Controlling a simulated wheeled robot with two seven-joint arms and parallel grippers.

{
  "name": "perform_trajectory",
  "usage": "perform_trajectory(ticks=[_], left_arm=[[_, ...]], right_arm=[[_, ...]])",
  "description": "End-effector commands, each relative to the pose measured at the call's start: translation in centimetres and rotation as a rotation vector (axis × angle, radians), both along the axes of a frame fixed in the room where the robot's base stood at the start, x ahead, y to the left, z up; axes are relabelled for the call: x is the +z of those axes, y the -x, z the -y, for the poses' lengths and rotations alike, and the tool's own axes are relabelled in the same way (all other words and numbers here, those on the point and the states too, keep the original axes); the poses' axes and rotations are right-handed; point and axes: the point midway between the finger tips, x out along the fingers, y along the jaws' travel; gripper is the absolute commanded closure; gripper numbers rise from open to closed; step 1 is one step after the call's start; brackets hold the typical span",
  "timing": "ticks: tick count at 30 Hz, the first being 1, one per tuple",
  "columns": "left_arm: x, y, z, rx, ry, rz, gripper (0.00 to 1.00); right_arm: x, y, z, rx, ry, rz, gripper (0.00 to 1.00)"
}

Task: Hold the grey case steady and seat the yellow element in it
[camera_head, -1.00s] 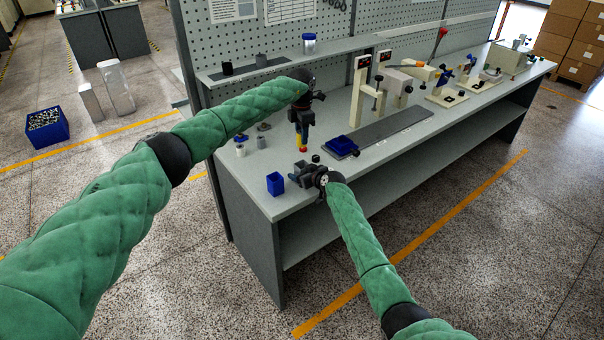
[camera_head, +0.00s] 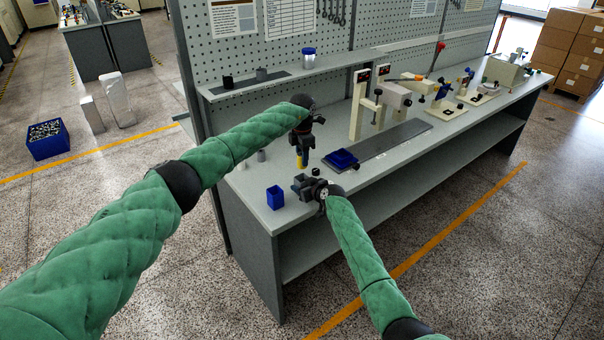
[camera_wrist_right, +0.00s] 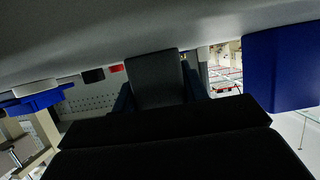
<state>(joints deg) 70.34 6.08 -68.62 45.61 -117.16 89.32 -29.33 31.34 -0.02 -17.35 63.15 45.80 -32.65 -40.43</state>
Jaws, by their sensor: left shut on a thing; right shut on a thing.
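The yellow element (camera_head: 300,163) hangs upright below my left gripper (camera_head: 301,154), which is shut on it. Only a short yellow part shows, directly above my right gripper (camera_head: 303,180). My right gripper is low over the front edge of the bench and is shut on the grey case. In the right wrist view the case appears as a dark grey block (camera_wrist_right: 155,80) between dark blue fingers. The head view does not show the case clearly. I cannot tell whether the element's lower end touches or enters it.
A blue bin (camera_head: 275,197) stands left of my right gripper on the bench (camera_head: 249,188). A blue tray (camera_head: 342,160) lies to the right, by a long dark grey plate (camera_head: 400,138). Small grey cylinders stand behind my left forearm. Fixtures line the bench farther right.

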Motion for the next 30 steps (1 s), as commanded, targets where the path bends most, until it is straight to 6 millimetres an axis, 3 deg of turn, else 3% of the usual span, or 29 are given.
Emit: perform_trajectory(ticks=[3, 15, 30], left_arm=[[-1.8, 0.0, 0.0, 0.002, 0.001, -0.002, 0.90], [-5.7, 0.0, 0.0, 0.001, 0.000, -0.001, 0.90], [-6.5, 0.0, -0.1, 0.001, -0.001, 0.000, 0.90]], right_arm=[[0.0, 0.0, 0.0, 0.000, 0.000, 0.000, 0.79], [0.0, 0.0, 0.0, 0.000, 0.000, 0.000, 0.79], [0.0, 0.0, 0.0, 0.000, 0.000, 0.000, 0.79]])
